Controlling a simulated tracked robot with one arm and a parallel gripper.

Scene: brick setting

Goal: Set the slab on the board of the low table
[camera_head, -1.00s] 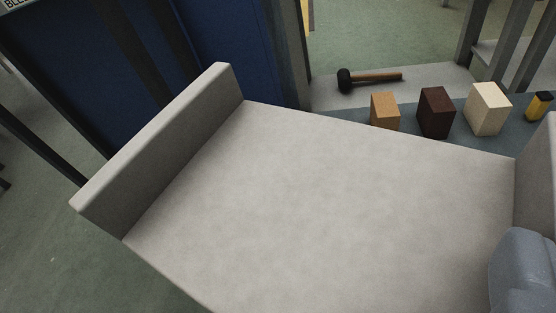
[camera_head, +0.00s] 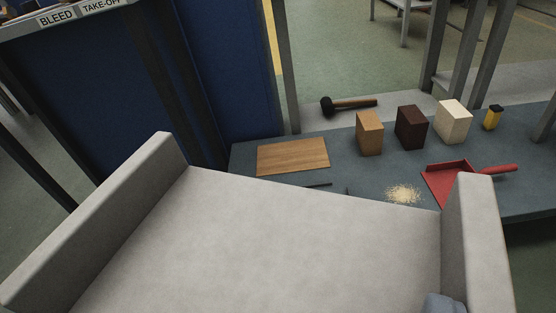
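The low table (camera_head: 380,170) has a dark blue-grey top and stands beyond a large pale grey form in the foreground. A flat brown wooden board (camera_head: 293,157) lies on its left part, with nothing on it. I cannot tell for certain which thing is the slab. A smooth blue-grey piece (camera_head: 443,304) is cut off at the bottom edge, inside the right wall of the pale form; I cannot tell whether it is the slab.
The pale grey form (camera_head: 270,240) has raised left and right walls and hides the table's near edge.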

